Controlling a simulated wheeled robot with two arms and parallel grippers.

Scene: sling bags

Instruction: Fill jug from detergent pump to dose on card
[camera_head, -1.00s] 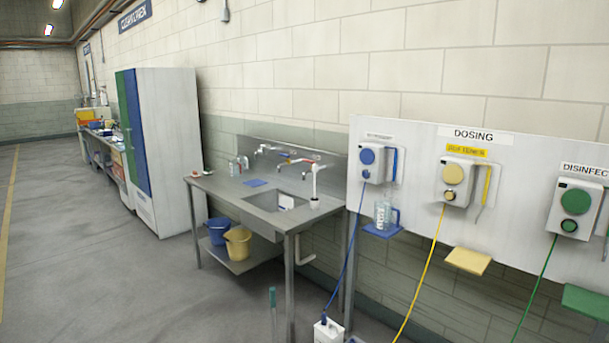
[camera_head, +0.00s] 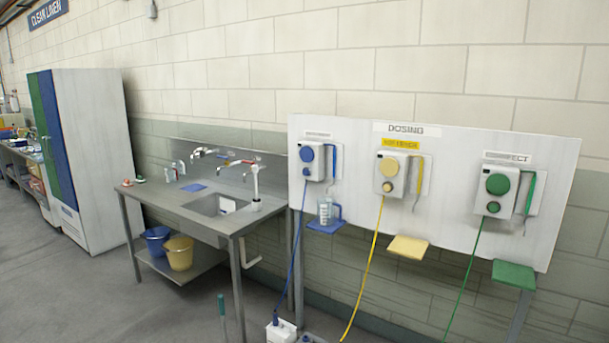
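A clear jug (camera_head: 326,209) with a blue handle and pale markings stands on the small blue shelf (camera_head: 326,227) under the blue pump. The blue pump (camera_head: 311,160) is a white box with blue knobs on the white dosing board, with a blue tube running down to a white container (camera_head: 281,331) on the floor. Its label is too small to read, so I cannot tell that it is the detergent one. Whether the jug holds liquid cannot be told. Neither gripper is in view.
A yellow pump (camera_head: 392,172) and a green pump (camera_head: 497,194) share the board, with yellow (camera_head: 408,247) and green shelves below. A steel sink table (camera_head: 175,198) stands left, with blue and yellow buckets under it. A tall cabinet (camera_head: 90,160) is further left.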

